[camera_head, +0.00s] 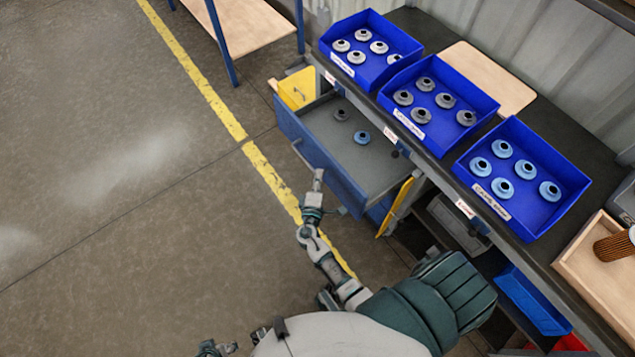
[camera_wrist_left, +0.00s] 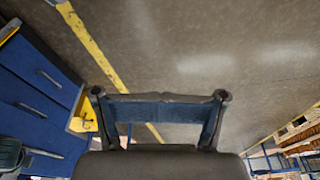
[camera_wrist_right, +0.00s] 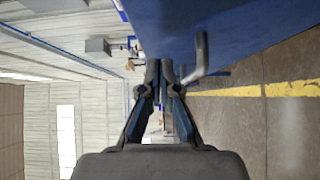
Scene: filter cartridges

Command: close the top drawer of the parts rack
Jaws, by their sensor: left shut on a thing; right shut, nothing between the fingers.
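The top drawer (camera_head: 362,174) of the parts rack stands pulled out, with a blue front, a grey inside and a bar handle (camera_head: 301,157). A dark and a blue round part lie in it. My right gripper (camera_head: 319,174) is shut and empty, close to the outside of the drawer front beside the handle. In the right wrist view its fingertips (camera_wrist_right: 165,68) are together, left of the handle (camera_wrist_right: 201,58); contact cannot be told.
Three blue bins (camera_head: 437,137) of round parts stand on the dark bench (camera_head: 415,22) above the drawer. Yellow panels (camera_head: 297,89) flank the drawer. A wooden tray (camera_head: 590,262) with a brown cartridge (camera_head: 615,245) is at right. The floor (camera_head: 110,180) at left is clear.

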